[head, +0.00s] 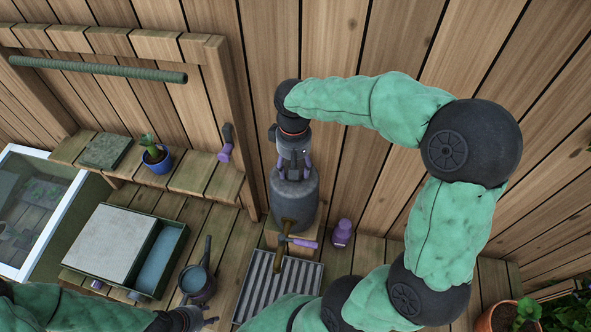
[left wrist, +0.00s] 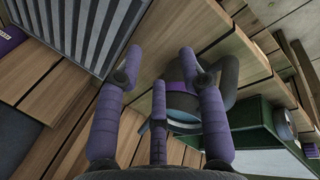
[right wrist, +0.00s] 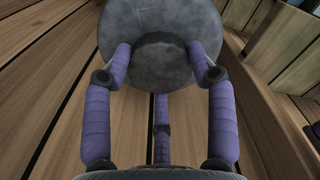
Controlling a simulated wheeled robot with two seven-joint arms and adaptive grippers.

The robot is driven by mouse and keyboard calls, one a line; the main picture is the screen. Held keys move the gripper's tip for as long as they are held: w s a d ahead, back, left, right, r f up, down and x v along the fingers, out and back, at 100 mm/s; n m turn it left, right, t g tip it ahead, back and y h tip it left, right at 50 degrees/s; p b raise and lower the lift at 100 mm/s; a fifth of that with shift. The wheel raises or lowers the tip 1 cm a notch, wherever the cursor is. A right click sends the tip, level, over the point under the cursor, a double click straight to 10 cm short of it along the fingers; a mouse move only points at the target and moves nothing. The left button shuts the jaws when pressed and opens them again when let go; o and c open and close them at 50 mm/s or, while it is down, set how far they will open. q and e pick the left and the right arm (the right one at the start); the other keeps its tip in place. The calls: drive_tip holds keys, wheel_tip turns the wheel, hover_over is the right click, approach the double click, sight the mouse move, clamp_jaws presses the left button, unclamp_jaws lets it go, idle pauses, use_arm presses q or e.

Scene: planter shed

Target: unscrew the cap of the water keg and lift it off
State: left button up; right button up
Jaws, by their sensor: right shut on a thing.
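The grey water keg (head: 292,200) stands upright on a wooden block against the back wall, with a brass tap and purple handle (head: 303,243) at its front. My right gripper (head: 294,172) reaches down onto the keg's top from above. In the right wrist view its purple fingers (right wrist: 161,50) are shut on the grey cap (right wrist: 160,42), one at each side.
A slatted drain tray (head: 262,285) lies below the tap. A dark pot (head: 196,284) with a handle stands left of it, near my left gripper. A purple bottle (head: 342,233) stands right of the keg. A green box (head: 150,262) and a potted cactus (head: 157,158) are further left.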

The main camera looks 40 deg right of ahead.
drive_tip(key=n, duration=0.6)
drive_tip(key=shift+n, duration=0.4)
drive_tip(key=n, duration=0.5)
drive_tip(key=shift+n, duration=0.3)
drive_tip(key=shift+r+p, duration=0.6)
drive_tip(key=shift+r, duration=0.15)
drive_tip(key=shift+r+p, duration=1.6)
drive_tip(key=shift+r, duration=0.5)
drive_tip(key=shift+f, duration=0.1)
